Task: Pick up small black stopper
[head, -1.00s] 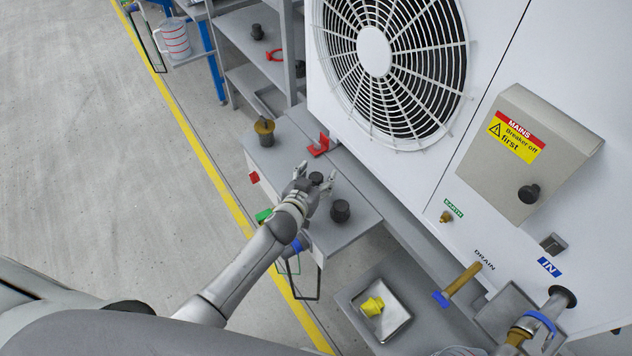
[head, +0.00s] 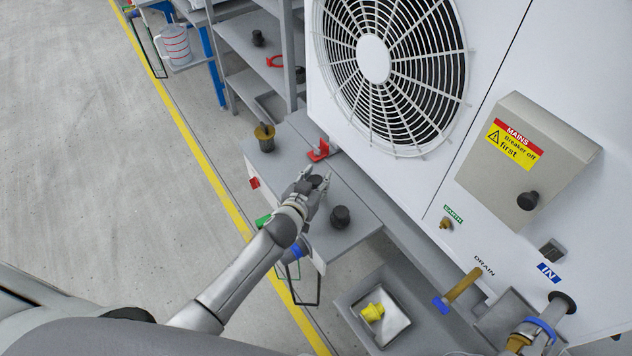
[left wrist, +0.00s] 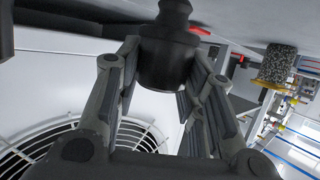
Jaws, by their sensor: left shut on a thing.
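My left gripper (head: 317,181) is over the grey bench top and shut on a small black stopper (head: 317,180). In the left wrist view the stopper (left wrist: 168,55) sits between both fingers, its narrower neck toward the top edge of the picture. I cannot tell whether it still touches the bench. A second, larger-looking black stopper (head: 340,217) stands on the bench just right of the gripper, apart from it. My right gripper is not in view.
A black-and-brass plug (head: 265,138) and a red bracket (head: 319,151) are farther back on the bench (head: 352,243). The white fan unit (head: 440,165) rises at the right. A tray (head: 397,325) with a yellow fitting (head: 373,312) lies lower down.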

